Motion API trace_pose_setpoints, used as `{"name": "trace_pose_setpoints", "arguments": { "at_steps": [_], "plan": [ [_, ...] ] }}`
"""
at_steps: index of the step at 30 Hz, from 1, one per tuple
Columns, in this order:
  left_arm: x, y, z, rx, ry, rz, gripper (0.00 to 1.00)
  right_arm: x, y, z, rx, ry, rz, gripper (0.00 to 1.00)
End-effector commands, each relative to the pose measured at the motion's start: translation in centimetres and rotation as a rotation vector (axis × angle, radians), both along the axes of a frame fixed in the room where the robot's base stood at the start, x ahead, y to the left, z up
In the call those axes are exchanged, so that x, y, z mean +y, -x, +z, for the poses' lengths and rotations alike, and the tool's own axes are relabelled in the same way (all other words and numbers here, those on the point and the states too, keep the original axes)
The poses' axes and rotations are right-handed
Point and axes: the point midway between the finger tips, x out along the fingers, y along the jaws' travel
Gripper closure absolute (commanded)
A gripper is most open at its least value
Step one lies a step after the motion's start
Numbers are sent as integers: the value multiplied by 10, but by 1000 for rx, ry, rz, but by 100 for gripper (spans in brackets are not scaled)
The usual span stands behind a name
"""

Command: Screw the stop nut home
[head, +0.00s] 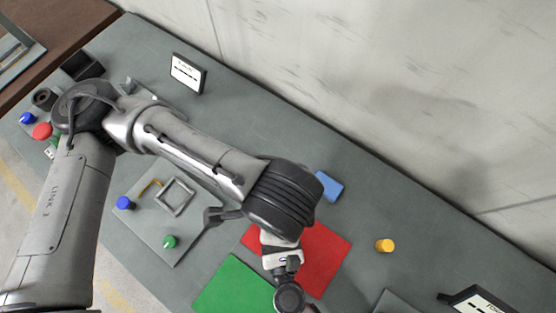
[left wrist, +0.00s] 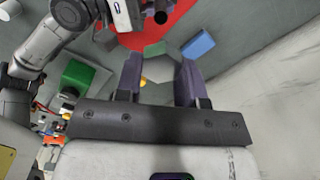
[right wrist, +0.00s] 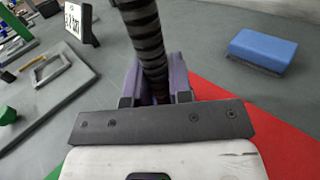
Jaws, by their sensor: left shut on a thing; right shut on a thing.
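In the left wrist view my left gripper (left wrist: 158,72) has its two dark fingers well apart, closed on a grey, six-sided piece, which seems to be the stop nut (left wrist: 157,66). Its outline is hard to make out against the grey table. In the right wrist view my right gripper (right wrist: 158,92) is shut on a dark ribbed screw (right wrist: 145,40), which rises from between the fingers past the top edge. The screw's lower end is hidden. The left wrist view also shows a dark round end (left wrist: 160,17) beside a white gripper body. No fingertips can be made out in the head view.
A red mat (head: 325,248) and a green mat (head: 232,288) lie on the table. A blue block (head: 329,186) and a yellow knob (head: 385,246) stand nearby. A plate with knobs and a square frame (head: 175,196) lies left. The wall borders the back.

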Motion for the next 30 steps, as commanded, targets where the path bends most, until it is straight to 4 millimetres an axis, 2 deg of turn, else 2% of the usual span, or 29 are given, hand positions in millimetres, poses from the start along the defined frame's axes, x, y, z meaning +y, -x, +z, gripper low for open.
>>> {"name": "trace_pose_setpoints", "arguments": {
  "at_steps": [8,15,21,30],
  "plan": [
    [0,0,-2,0,0,0,87,0,0,0,0,1,-1,100],
    [0,0,-32,4,-1,2,87,0,0,0,0,1,-1,100],
    [0,0,-49,0,0,0,87,0,0,0,0,1,-1,100],
    [0,0,-50,0,0,0,87,0,0,0,0,1,-1,100]
  ]
}}
